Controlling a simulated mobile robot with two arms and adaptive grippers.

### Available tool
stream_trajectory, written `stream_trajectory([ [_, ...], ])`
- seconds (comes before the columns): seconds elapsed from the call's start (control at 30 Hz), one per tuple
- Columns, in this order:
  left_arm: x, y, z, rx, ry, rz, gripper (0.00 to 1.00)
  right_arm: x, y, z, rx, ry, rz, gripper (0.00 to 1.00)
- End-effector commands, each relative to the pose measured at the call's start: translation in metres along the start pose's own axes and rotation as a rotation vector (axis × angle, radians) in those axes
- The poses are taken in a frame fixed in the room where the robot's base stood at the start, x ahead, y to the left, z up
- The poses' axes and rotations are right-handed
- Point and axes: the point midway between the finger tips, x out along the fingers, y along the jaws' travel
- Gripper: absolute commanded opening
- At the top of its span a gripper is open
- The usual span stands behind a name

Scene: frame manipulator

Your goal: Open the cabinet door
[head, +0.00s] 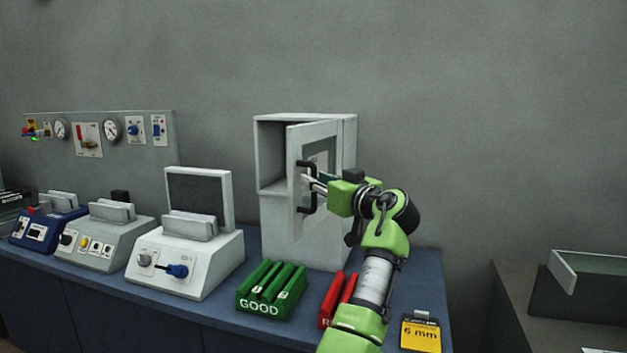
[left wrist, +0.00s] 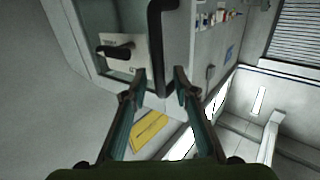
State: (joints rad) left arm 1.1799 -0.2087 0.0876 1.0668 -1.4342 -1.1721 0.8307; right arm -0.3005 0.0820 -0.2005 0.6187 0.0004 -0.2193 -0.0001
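The grey cabinet (head: 277,215) stands at the back of the bench. Its door (head: 296,150) is partly open, swung out to the right, and the upper compartment shows at the left. The black bar handle (head: 313,200) sits on the door front. My left gripper (head: 311,184) is at the handle. In the left wrist view, its two fingertips (left wrist: 160,74) are apart, one on each side of the handle (left wrist: 156,45), with small gaps appearing between. My right gripper is out of view.
A green GOOD rack (head: 270,290) and a red rack (head: 333,300) stand in front of the cabinet. A white device (head: 185,262) is to the left. A yellow 6 mm label (head: 420,334) lies right of my arm. The bench right of the cabinet looks clear.

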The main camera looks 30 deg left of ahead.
Motion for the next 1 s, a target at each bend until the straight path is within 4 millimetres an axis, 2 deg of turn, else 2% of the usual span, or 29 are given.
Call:
stream_trajectory([
  [0.2,-0.049,0.001,0.001,-0.001,-0.001,0.004,0.27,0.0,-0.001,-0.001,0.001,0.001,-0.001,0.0],
  [0.43,-0.087,0.0,0.001,-0.001,-0.002,0.002,0.27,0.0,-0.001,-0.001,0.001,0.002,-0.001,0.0],
  [0.6,-0.097,-0.001,0.001,0.0,-0.002,-0.001,0.27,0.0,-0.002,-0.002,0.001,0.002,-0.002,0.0],
  [1.0,-0.097,-0.001,0.001,0.0,-0.002,-0.001,0.27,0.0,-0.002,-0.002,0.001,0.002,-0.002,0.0],
])
